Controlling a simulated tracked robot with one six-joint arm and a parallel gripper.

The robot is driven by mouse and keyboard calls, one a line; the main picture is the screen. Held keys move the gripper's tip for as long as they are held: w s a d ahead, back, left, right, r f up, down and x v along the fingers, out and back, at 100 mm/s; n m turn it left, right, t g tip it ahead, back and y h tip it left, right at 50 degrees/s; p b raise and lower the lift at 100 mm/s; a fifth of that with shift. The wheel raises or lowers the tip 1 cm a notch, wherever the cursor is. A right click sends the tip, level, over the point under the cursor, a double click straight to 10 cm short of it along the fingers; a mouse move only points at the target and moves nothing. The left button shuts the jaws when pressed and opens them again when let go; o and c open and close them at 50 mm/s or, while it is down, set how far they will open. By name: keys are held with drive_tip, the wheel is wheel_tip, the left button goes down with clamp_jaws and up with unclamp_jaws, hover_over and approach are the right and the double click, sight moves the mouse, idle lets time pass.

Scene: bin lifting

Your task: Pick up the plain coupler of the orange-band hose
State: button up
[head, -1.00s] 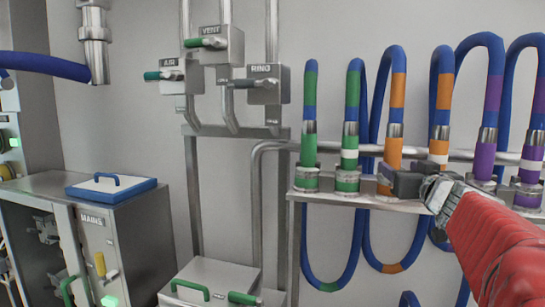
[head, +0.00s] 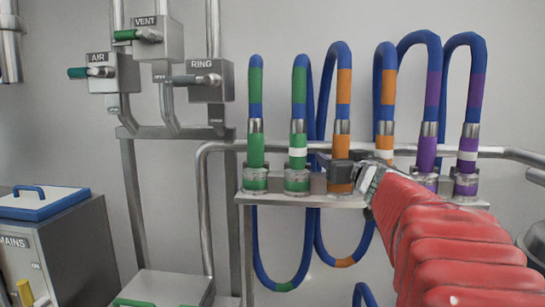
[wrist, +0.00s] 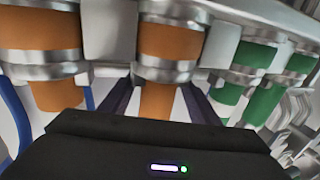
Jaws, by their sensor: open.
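The plain orange coupler (head: 341,148) of the orange-band hose (head: 343,88) stands upright in its socket on the rack, with no white band. It also shows in the wrist view (wrist: 170,42), at the centre. My gripper (head: 342,172) is at the lower part of this coupler in the head view and hides some of it. In the wrist view my gripper (wrist: 158,88) is open, with one dark finger on each side of the orange lower part. I cannot tell whether either finger touches it.
The white-banded orange coupler (head: 384,143) stands close on the right. The white-banded green coupler (head: 298,143) stands on the left, with a plain green one (head: 256,150) beyond. Purple couplers (head: 427,155) stand further right, behind my arm. A pipe rail (head: 225,146) runs behind the row.

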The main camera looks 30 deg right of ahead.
drive_tip(key=shift+x, duration=0.85)
drive_tip(key=shift+d, duration=0.15)
drive_tip(key=shift+c, duration=0.3)
drive_tip(key=shift+r, duration=0.1)
drive_tip(key=c, duration=1.3)
drive_tip(key=shift+r, duration=0.15)
wheel_tip(320, 180, up, 10)
drive_tip(key=shift+s, duration=0.15)
idle(0.4)
